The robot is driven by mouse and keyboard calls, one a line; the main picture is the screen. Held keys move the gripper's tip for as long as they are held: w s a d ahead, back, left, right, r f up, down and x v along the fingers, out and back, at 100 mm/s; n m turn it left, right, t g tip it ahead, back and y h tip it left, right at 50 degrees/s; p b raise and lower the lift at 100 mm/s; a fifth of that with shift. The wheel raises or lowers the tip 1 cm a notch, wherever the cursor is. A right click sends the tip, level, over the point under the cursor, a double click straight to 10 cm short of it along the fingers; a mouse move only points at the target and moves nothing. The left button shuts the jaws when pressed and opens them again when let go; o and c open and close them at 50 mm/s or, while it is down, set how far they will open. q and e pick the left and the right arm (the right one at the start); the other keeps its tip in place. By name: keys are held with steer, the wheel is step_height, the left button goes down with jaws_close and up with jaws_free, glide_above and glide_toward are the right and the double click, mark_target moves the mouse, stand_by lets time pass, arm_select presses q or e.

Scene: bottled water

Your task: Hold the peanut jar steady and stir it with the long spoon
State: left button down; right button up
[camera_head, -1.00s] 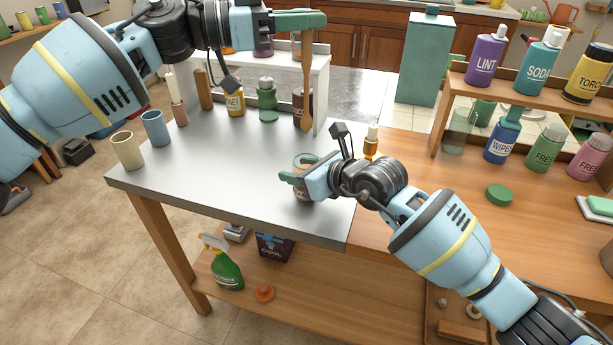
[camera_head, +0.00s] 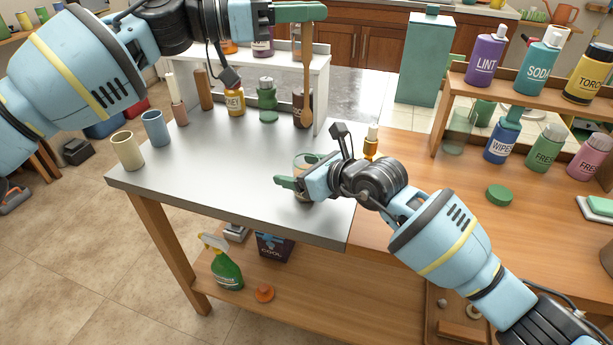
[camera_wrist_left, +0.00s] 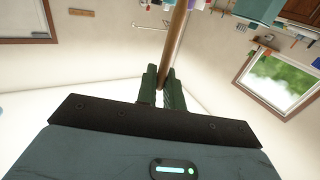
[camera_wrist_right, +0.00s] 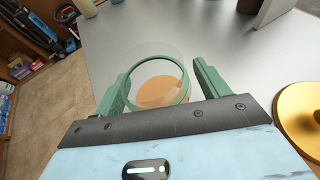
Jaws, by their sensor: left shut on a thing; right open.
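The peanut jar (camera_head: 304,161) is a clear, open jar standing upright on the grey bench top, partly hidden by my right gripper. In the right wrist view the jar (camera_wrist_right: 158,50) shows a green ring and brown contents, between the fingers of my right gripper (camera_wrist_right: 163,82). This gripper (camera_head: 290,184) is open around the jar; I cannot tell whether a finger touches it. My left gripper (camera_head: 316,12) is shut on the handle of the long wooden spoon (camera_head: 307,68). The spoon hangs upright, bowl down, above and behind the jar. It also shows in the left wrist view (camera_wrist_left: 175,45).
Behind are a yellow-labelled jar (camera_head: 235,102), a green bottle (camera_head: 267,101) and a brown jar (camera_head: 301,108). Two cups (camera_head: 127,151) stand left. A dropper bottle (camera_head: 371,143) is close right of the jar. A green disc (camera_head: 498,195) lies farther right. The bench's front left is clear.

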steer(key=v, duration=1.2)
stand_by(0.3)
